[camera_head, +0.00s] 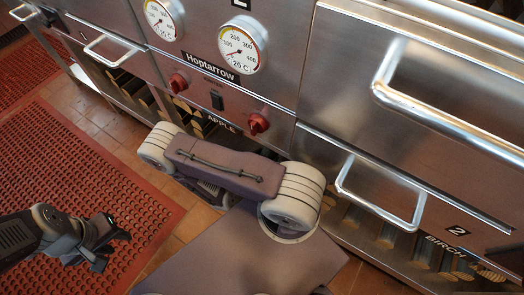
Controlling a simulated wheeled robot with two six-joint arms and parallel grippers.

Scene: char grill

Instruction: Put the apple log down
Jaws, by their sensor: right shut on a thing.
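My left gripper (112,248) is at the lower left, above the red mat, with its fingers apart and nothing between them. My right arm folds across the middle of the view, in front of the grill. Its gripper does not show; the arm hides what is below it. I see no apple log in a gripper. The compartment labelled APPLE (222,124) lies behind the arm, with pale log ends (183,107) partly showing under the panel.
The steel grill (290,40) has gauges, red knobs (258,123) and protruding handles (385,205). The BIRCH compartment at the right holds several logs (425,250). Red perforated mats (85,170) cover the tiled floor at the left, which is otherwise clear.

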